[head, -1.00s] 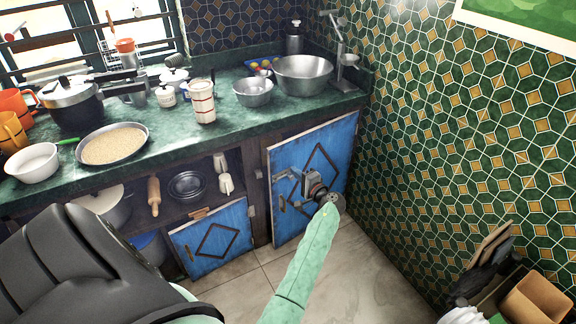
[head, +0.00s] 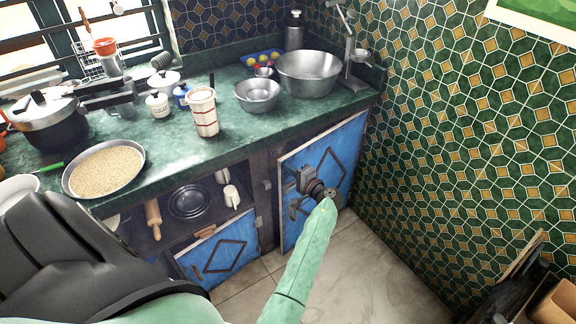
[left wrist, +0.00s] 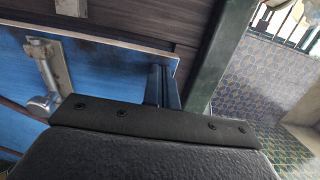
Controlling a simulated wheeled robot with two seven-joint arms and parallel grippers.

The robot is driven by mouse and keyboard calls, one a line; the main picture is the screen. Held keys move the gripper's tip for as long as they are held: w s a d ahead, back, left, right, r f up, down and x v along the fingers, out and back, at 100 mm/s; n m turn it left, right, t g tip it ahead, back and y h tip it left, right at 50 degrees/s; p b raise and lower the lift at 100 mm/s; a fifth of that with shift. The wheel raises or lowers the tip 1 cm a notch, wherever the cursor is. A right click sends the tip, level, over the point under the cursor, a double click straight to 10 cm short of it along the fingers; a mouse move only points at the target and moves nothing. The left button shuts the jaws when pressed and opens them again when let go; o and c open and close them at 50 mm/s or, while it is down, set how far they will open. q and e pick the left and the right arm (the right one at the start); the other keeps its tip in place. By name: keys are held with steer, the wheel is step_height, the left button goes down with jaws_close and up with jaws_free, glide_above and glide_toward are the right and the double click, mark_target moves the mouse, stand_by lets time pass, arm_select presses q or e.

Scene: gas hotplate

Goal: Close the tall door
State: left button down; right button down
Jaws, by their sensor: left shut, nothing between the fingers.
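The tall door (head: 342,150) is a blue panel with a dark diamond trim, under the counter at the right. It looks slightly ajar, its left edge standing a little out from the wooden frame. My left gripper (head: 291,186) is shut and empty, in front of the door near its left edge; it hides part of the panel. In the left wrist view the shut fingers (left wrist: 163,86) are beside the blue door (left wrist: 105,65), near its edge; contact is unclear. A metal handle (left wrist: 45,75) shows on the door there. My right gripper is out of view.
The green counter (head: 165,150) above holds metal bowls, a canister and a pan. A tiled wall (head: 450,150) bounds the right side. Floor below is clear.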

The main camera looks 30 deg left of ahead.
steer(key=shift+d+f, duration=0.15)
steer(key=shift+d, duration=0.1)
